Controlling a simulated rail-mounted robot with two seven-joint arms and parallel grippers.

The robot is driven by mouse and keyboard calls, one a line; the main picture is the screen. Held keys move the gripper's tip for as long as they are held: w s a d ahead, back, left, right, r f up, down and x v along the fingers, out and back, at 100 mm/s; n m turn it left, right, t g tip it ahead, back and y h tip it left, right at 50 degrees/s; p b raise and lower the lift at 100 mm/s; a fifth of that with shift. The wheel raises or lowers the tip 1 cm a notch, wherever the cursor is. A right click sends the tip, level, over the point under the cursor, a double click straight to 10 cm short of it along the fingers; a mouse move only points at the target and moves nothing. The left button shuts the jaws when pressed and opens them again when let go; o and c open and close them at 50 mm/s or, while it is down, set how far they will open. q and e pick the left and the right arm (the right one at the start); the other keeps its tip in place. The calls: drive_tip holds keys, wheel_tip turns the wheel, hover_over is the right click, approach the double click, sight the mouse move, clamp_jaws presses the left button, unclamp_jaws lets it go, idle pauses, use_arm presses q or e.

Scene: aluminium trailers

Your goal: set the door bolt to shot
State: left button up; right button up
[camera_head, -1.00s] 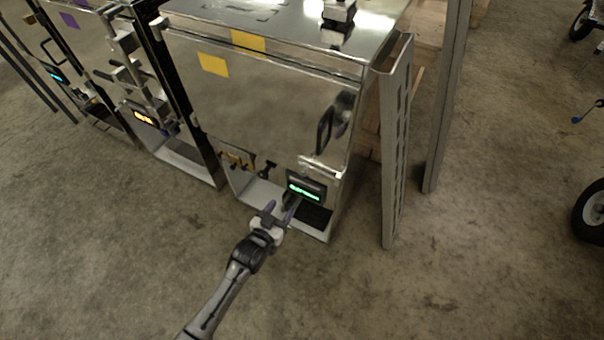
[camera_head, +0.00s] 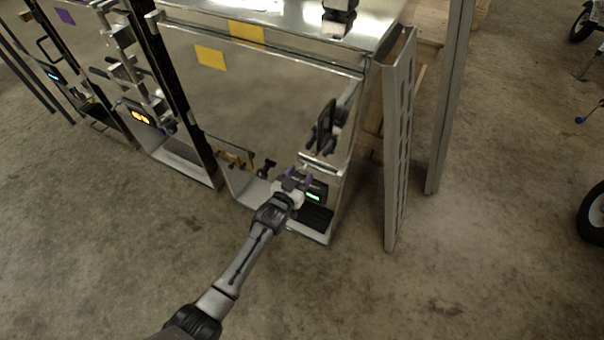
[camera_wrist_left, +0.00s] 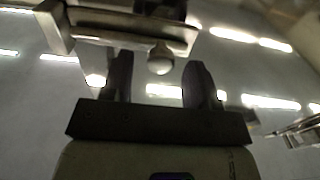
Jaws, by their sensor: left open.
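The polished metal door (camera_head: 265,95) of the middle trailer cabinet is closed, with a yellow square at its top. My left gripper (camera_head: 296,178) is at the lower right of this door, just below a small metal fitting (camera_head: 322,163) that looks like the bolt. In the left wrist view, the bolt's bar and bracket (camera_wrist_left: 130,24) cross the top, and a round knob (camera_wrist_left: 161,58) hangs from it. The knob appears between the two spread fingers of the left gripper (camera_wrist_left: 160,82); I cannot tell whether either finger touches it. The right gripper is not in view.
A black door handle (camera_head: 324,128) sits above the gripper. A green-lit display (camera_head: 313,197) is just below it, partly hidden. A slotted metal post (camera_head: 399,150) stands close at right. Another cabinet with an orange display (camera_head: 140,118) is at left. The front floor is clear.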

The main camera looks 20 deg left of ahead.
use_arm(q)
drive_tip(key=shift+w, duration=0.85)
clamp_jaws()
